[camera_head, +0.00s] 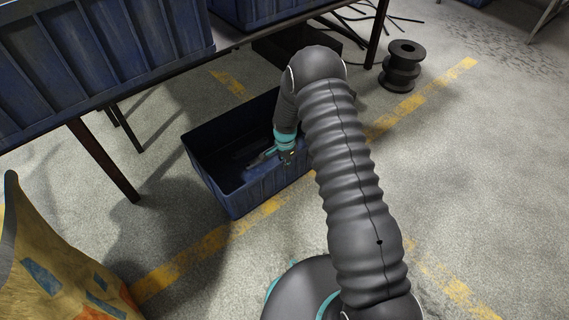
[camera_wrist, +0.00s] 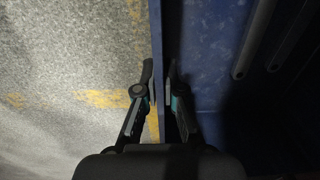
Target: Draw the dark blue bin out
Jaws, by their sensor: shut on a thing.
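The dark blue bin (camera_head: 240,198) stands on the concrete floor, partly under the edge of a table, with its open top up. My gripper (camera_head: 287,158) reaches down to the bin's near right wall. In the wrist view my gripper (camera_wrist: 159,80) has one finger outside and one inside the bin wall (camera_wrist: 158,50), shut on its rim. A few grey bars or brackets lie inside the bin (camera_wrist: 205,50); they show at the right of the wrist view. My arm hides the bin's right end in the head view.
A table (camera_head: 100,153) carrying larger blue bins (camera_head: 105,55) stands at the upper left. A black spool (camera_head: 402,66) stands on the floor to the right, near cables. A yellow patterned object (camera_head: 60,260) is at lower left. Floor with worn yellow lines is clear at right.

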